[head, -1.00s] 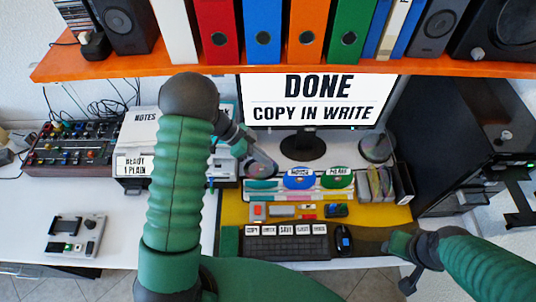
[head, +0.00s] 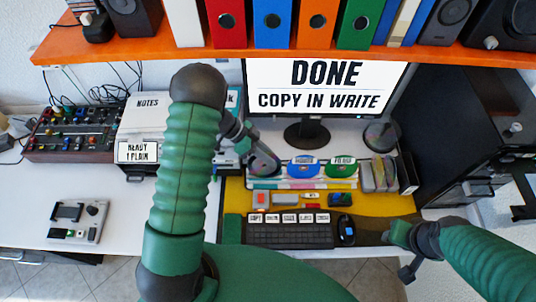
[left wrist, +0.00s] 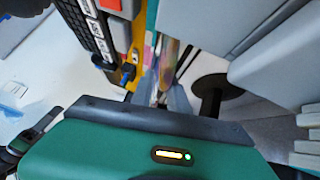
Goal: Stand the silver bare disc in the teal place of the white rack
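The silver bare disc (head: 266,163) is between the fingers of my left gripper (head: 258,157), at the left end of the white rack (head: 300,184). In the left wrist view the disc (left wrist: 171,60) shows nearly edge-on, beyond the gripper fingers (left wrist: 163,97), which close on its rim. The rack holds a labelled blue disc (head: 303,170) and a labelled green disc (head: 341,170), both standing. The teal place is hard to make out in the head view; whether the disc touches the rack I cannot tell. My right gripper (head: 400,237) is low at the right, its fingers unclear.
The monitor (head: 320,88) stands behind the rack, under the orange shelf (head: 165,50). The keyboard (head: 288,234) and mouse (head: 346,230) lie in front. Grey cases (head: 378,174) stand right of the rack.

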